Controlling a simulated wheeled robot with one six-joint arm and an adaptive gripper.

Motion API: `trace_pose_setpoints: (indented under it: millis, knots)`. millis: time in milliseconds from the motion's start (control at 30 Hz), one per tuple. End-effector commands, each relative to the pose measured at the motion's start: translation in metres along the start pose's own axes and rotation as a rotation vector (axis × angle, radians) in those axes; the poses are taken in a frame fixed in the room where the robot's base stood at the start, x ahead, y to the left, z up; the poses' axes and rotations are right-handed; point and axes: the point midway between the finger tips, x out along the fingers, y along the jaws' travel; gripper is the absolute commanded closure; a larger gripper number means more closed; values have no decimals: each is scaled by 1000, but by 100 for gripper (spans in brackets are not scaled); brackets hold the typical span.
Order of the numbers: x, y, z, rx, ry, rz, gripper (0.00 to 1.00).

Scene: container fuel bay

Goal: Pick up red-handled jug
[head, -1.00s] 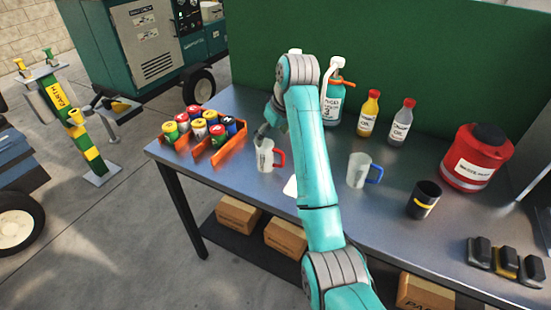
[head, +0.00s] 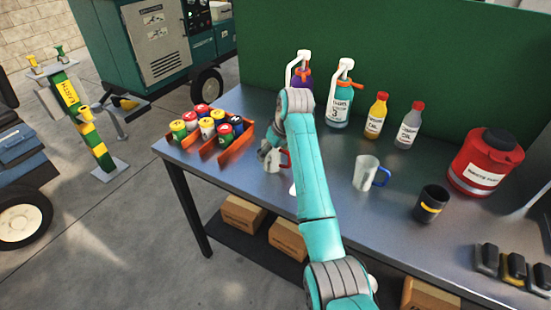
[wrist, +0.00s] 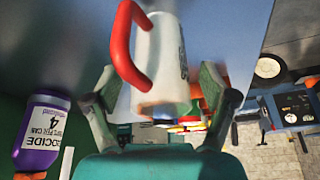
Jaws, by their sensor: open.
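The red-handled jug (head: 278,163), pale grey-white, stands on the metal workbench (head: 325,205) in the head view, partly hidden behind my gripper (head: 266,152). In the wrist view the jug (wrist: 160,62) appears large between the two fingers of my gripper (wrist: 162,88), its red handle toward the left finger. The fingers are spread, one on each side of the jug, with visible gaps; I see no firm contact.
An orange tray (head: 238,143) of several coloured cans is left of the jug. A blue-handled jug (head: 366,172) and a black mug (head: 431,203) stand to the right. Pump bottles (head: 339,107), oil bottles (head: 376,118) and a red waste bin (head: 483,165) are along the back.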

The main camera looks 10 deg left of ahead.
Motion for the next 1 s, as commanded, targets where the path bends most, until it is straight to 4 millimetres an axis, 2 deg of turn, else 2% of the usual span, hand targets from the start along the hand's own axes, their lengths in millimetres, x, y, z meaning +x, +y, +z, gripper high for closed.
trace_pose_setpoints:
  millis: [100, 300, 367, 667, 767, 1000]
  knots:
    - [0, 0, 0, 0, 0, 0, 19]
    - [0, 0, 0, 0, 0, 0, 69]
    - [0, 0, 0, 0, 0, 0, 80]
    - [-3, 0, -2, 0, 1, 0, 80]
    - [-13, 0, -6, -1, 3, 1, 80]
    - [-53, 0, -23, -2, 4, 2, 80]
